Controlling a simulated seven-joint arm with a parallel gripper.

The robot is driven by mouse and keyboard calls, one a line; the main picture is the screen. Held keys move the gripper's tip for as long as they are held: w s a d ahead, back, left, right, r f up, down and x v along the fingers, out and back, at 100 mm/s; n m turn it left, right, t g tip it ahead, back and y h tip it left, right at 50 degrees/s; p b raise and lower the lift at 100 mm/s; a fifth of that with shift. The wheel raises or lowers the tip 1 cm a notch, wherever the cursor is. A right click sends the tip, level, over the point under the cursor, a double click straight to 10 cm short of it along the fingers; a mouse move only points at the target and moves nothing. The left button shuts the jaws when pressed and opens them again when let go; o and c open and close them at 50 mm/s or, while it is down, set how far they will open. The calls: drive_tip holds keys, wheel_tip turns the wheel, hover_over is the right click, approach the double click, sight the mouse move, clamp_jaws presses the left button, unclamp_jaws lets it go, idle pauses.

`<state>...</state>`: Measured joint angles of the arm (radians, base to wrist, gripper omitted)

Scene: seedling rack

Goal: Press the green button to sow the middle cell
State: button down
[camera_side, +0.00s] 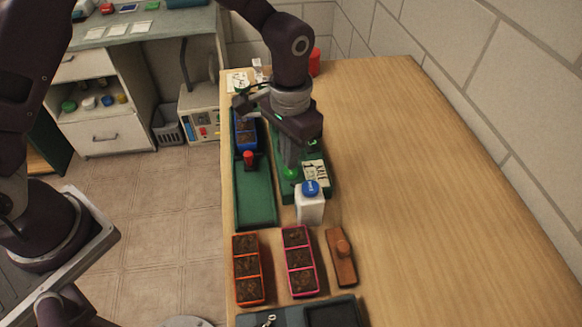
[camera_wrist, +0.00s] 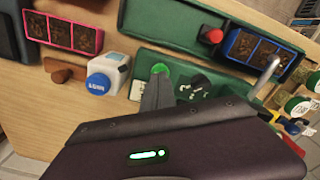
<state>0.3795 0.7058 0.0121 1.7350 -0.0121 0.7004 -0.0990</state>
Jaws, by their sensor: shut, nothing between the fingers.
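The green button (camera_side: 290,174) sits on a dark green base beside a long green track (camera_side: 256,208). It also shows in the wrist view (camera_wrist: 160,69), just past my fingertips. My gripper (camera_side: 291,163) is shut and empty, pointing down, with its tips at the button. I cannot tell whether they touch or press it. A blue-rimmed seedling tray (camera_side: 236,142) with dark soil stands at the far end of the track. It shows in the wrist view (camera_wrist: 230,43) too. My arm hides part of it in the side view, and I cannot see any seed in its cells.
A red button (camera_side: 249,158) stands by the blue tray. A white bottle with a blue cap (camera_side: 310,205) stands close in front of the green base. Orange (camera_side: 235,270) and pink (camera_side: 286,262) soil trays and a wooden tamper (camera_side: 341,262) lie nearer. The table's right side is clear.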

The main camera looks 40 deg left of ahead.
drive_tip(key=shift+f, duration=1)
wheel_tip(320, 180, up, 8)
drive_tip(key=shift+f, duration=0.2)
drive_tip(key=shift+r, duration=0.1)
drive_tip(key=s+a+r+n+t, duration=0.1)
drive_tip(key=s+a+r+t, duration=0.1)
drive_tip(key=s+a+r, duration=0.4)
drive_tip(key=s+a+r+n+t, duration=0.1)
drive_tip(key=s+a+r, duration=0.3)
drive_tip(key=r, duration=0.4)
drive_tip(key=s+a+n+t, duration=0.1)
drive_tip(key=s+a, duration=0.4)
drive_tip(key=s, duration=0.7)
drive_tip(key=shift+s+r+t, duration=0.3)
drive_tip(key=shift+r+t, duration=0.05)
drive_tip(key=shift+t, duration=0.45)
